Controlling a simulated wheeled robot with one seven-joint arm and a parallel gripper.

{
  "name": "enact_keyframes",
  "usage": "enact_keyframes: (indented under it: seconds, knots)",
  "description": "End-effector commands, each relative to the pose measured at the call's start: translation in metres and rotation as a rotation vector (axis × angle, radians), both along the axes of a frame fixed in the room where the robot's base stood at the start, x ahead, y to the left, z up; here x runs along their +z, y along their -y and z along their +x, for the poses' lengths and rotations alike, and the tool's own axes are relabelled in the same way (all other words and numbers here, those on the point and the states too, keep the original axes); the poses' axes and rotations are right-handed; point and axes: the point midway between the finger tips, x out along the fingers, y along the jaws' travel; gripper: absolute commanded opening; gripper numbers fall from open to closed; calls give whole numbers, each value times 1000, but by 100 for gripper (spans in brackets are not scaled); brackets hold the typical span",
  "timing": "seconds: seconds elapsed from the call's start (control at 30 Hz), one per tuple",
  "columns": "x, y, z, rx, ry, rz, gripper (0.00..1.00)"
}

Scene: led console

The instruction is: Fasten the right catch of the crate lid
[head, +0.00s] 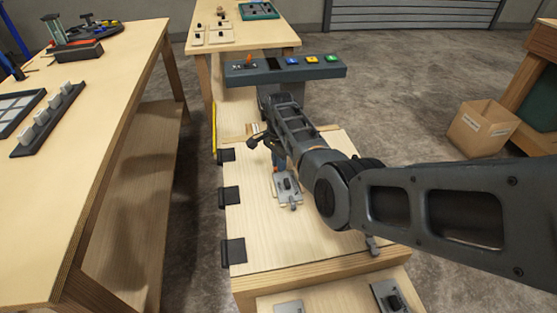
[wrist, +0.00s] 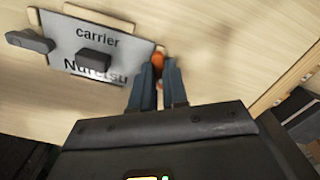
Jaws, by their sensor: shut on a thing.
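The crate lid (head: 255,225) is a pale wooden panel, closed flat on the crate, with black hinges along its left side. My gripper (head: 277,163) is low over the lid, beside a grey metal plate (head: 288,188) with a dark knob. In the wrist view my gripper (wrist: 160,82) has its fingers close together on a small orange piece (wrist: 158,62), mostly hidden between them. The plate (wrist: 88,40) there bears printed lettering and a grey lever (wrist: 30,42). A small grey metal catch (head: 372,243) shows at the lid's near right edge. My arm hides much of the lid's right side.
A grey console (head: 285,70) with coloured buttons stands beyond the crate. A long wooden bench (head: 80,110) is at the left. A cardboard box (head: 482,130) sits on the floor at the right. More plates lie on a lower board (head: 345,295) in front.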

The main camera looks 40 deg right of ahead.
Motion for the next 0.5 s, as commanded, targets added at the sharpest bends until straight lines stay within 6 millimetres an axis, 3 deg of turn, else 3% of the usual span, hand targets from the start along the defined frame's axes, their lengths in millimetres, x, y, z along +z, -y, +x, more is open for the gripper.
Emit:
enact_keyframes:
  seconds: [0.5]
  knots:
    - [1,1,-6,490,-1,0,0]
